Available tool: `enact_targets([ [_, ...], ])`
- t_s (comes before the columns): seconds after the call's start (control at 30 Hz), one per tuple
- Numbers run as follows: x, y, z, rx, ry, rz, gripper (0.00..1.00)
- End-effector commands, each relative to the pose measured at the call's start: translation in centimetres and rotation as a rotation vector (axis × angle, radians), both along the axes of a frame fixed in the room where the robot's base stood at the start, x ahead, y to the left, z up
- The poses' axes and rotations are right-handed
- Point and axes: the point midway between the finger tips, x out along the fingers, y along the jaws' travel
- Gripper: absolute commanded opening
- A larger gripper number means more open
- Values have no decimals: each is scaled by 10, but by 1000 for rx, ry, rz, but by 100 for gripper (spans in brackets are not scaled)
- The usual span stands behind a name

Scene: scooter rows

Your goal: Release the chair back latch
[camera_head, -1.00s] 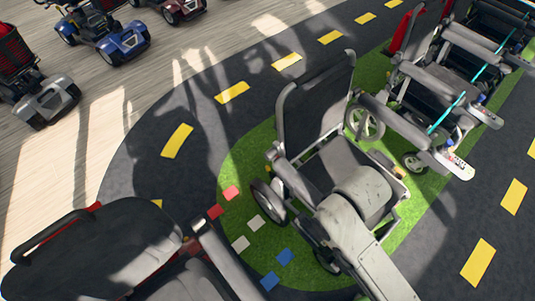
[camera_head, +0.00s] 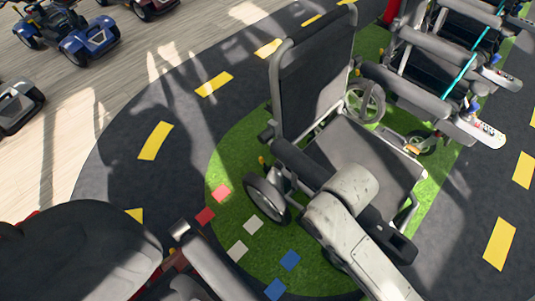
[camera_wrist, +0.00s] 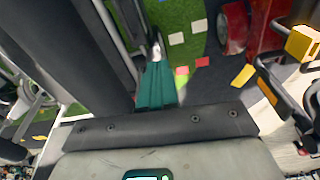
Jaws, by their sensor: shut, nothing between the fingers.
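The wheelchair (camera_head: 318,85) stands on green turf in the middle of the head view, its dark back upright above the seat (camera_head: 370,160). A small orange-yellow part (camera_head: 262,162) shows at the left of the chair, below the back. I cannot tell whether it is the latch. My arm crosses the seat's near side in the head view, and my gripper is hidden there. In the wrist view my gripper (camera_wrist: 157,52) has teal fingers together, pointing at the turf. A dark padded part and a metal tube (camera_wrist: 113,35) of a chair lie left of the fingers. No gap shows between them.
A dark seat (camera_head: 80,250) with red parts fills the lower left. Scooters (camera_head: 75,35) are at the upper left. Dark track with yellow dashes (camera_head: 155,140) is open left of the turf.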

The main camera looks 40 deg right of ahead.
Motion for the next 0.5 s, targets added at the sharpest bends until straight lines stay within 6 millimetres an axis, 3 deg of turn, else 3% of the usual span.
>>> enact_targets([
  [0.03,0,0,-33,1,0,1,0],
  [0.5,0,1,-174,6,0,9,0],
])
